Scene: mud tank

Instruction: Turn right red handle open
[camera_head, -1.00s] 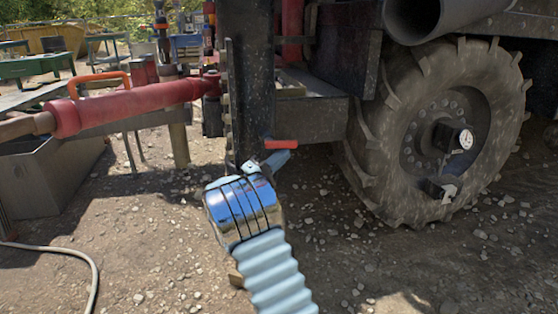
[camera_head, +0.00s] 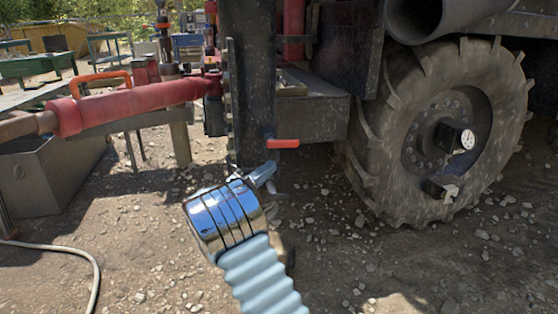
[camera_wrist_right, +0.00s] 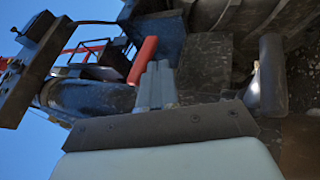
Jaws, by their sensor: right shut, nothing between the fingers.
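The red handle (camera_head: 283,143) sticks out to the right from the lower part of a dark upright post. It lies about level. My right gripper (camera_head: 268,170) is just below and left of the handle, with a visible gap between them. In the right wrist view the red handle (camera_wrist_right: 142,60) shows just beyond the fingertips of my right gripper (camera_wrist_right: 157,66). The fingers are together with nothing between them. My left gripper does not show in any view.
The dark post (camera_head: 248,80) rises above the gripper. A red pipe (camera_head: 130,105) runs out to the left over a grey metal bin (camera_head: 50,178). A large muddy wheel (camera_head: 440,130) stands at the right. Gravel ground around the gripper is free.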

